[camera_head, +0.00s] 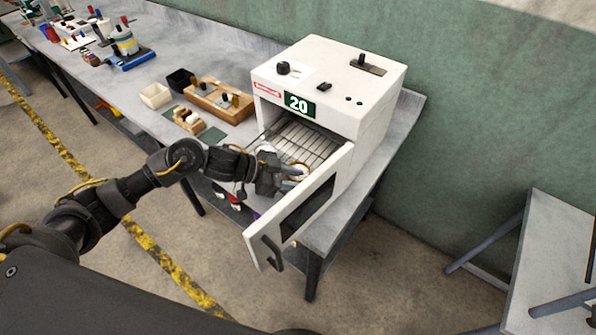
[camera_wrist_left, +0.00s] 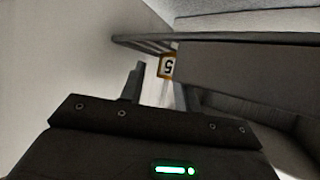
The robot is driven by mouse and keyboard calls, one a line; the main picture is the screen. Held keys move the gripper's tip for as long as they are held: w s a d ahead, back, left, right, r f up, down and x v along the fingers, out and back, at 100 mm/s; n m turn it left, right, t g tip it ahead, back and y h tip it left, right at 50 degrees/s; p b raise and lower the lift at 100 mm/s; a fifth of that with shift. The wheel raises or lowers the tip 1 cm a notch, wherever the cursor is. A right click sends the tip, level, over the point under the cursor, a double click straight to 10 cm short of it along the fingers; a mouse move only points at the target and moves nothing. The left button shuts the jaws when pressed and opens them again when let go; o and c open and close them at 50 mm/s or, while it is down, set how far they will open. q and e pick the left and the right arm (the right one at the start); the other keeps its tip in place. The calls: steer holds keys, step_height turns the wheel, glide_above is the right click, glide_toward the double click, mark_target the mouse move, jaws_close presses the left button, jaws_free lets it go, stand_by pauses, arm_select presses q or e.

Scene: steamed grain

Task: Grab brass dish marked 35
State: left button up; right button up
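My left gripper (camera_head: 290,178) is at the mouth of the white oven (camera_head: 340,85), beside its open door. In the left wrist view its two fingers (camera_wrist_left: 158,85) stand apart. A small white tag with a brass-yellow border (camera_wrist_left: 168,66) shows just beyond and between the fingertips; one digit reads like a turned 5, and the rest is hidden. In the head view a brass-rimmed round dish (camera_head: 300,168) shows right by the gripper, partly covered by it. Another brass rim (camera_head: 265,148) shows behind the wrist. No number is readable on either.
The oven door (camera_head: 298,208) hangs open close to the gripper's right. A wire rack (camera_head: 305,140) lies inside the oven, whose display reads 20. Wooden holders (camera_head: 218,100) and a cream bin (camera_head: 155,95) stand on the bench to the left.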

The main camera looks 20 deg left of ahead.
arm_select(q)
jaws_close()
steer(key=shift+s, duration=0.1)
